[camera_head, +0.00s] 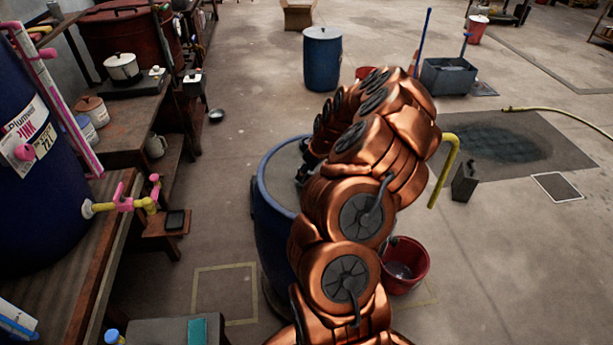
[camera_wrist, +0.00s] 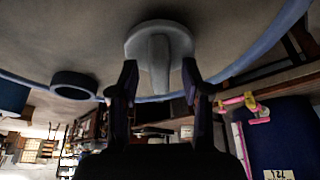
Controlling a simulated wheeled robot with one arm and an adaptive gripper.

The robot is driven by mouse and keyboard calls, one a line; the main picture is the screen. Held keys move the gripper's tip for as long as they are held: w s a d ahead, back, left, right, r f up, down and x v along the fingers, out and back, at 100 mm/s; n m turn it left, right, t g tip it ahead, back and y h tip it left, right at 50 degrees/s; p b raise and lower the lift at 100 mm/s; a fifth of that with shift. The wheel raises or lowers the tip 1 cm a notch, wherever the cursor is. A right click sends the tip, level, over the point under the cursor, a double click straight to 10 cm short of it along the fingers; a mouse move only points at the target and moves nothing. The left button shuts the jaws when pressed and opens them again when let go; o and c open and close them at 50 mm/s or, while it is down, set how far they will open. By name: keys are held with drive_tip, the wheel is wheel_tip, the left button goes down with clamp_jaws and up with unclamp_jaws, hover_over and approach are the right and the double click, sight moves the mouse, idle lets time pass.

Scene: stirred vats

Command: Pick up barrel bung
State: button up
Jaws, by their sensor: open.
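The barrel bung (camera_wrist: 158,38) is a grey round disc with a raised grip, on the top of a blue-rimmed barrel (camera_wrist: 284,32) in the wrist view. My gripper (camera_wrist: 160,72) is open, with one dark finger on each side of the raised grip. Gaps show between the fingers and the grip; contact cannot be made out. In the head view the blue barrel (camera_head: 271,232) stands behind my copper arm, which hides the bung and most of my gripper.
A dark ring-shaped fitting (camera_wrist: 75,84) sits near the barrel's rim. A red bucket (camera_head: 404,266) stands right of the barrel. A wooden bench (camera_head: 80,265) with a large blue vat (camera_head: 40,200) is at the left. A yellow bent pipe (camera_head: 443,170) rises at the right.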

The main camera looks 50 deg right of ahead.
clamp_jaws()
idle(0.4)
